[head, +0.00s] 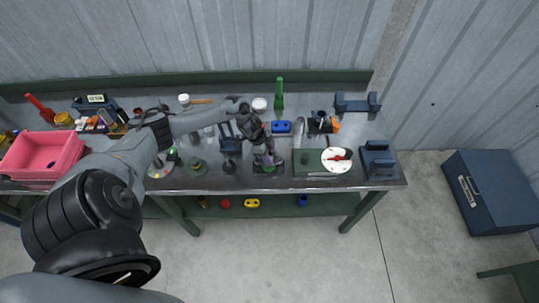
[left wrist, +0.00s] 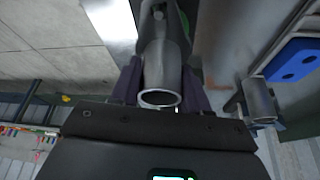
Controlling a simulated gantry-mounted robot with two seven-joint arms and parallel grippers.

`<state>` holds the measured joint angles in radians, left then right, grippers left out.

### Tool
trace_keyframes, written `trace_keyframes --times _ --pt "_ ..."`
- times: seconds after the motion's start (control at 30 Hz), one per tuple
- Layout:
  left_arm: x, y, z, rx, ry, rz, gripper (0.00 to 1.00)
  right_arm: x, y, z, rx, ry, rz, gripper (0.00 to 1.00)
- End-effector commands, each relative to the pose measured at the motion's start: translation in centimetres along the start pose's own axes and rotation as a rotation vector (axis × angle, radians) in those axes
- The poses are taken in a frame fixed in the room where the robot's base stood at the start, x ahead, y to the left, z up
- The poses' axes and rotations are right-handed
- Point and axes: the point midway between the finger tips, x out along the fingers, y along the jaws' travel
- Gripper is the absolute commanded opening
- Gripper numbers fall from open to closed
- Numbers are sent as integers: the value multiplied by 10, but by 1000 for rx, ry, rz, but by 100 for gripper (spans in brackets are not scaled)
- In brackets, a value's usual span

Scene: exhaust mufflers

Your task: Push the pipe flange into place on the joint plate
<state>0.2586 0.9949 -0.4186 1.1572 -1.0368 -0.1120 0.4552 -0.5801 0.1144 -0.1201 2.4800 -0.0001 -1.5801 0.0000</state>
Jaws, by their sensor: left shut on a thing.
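My left gripper (head: 267,160) is over the front part of the bench, right of centre. In the left wrist view its two dark fingers (left wrist: 161,82) are shut on a grey metal pipe piece (left wrist: 168,62). The pipe's open round end faces the camera, and its far end has a small lug with a hole. Green shows beside and beyond the far end in the wrist view, and some green (head: 267,169) shows under the gripper in the head view. I cannot tell whether this is the joint plate, or whether the flange touches it. My right gripper is out of view.
A blue block with two holes (head: 281,127) lies behind the gripper. To the right are a green board (head: 312,171) with a white disc (head: 336,160) and a blue fixture (head: 377,160). A pink bin (head: 42,153) stands at the left. The bench's front edge is close to the gripper.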

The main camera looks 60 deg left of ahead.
Motion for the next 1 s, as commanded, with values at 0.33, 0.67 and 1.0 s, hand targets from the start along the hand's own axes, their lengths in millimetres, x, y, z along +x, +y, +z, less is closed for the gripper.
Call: trace_keyframes --times 0.33,0.67,1.0 --pt "10 0 4 0 1 -1 18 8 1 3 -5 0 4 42" --pt "17 -1 7 0 1 -1 18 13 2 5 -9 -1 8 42" --pt "17 0 7 0 1 -1 18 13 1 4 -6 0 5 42"
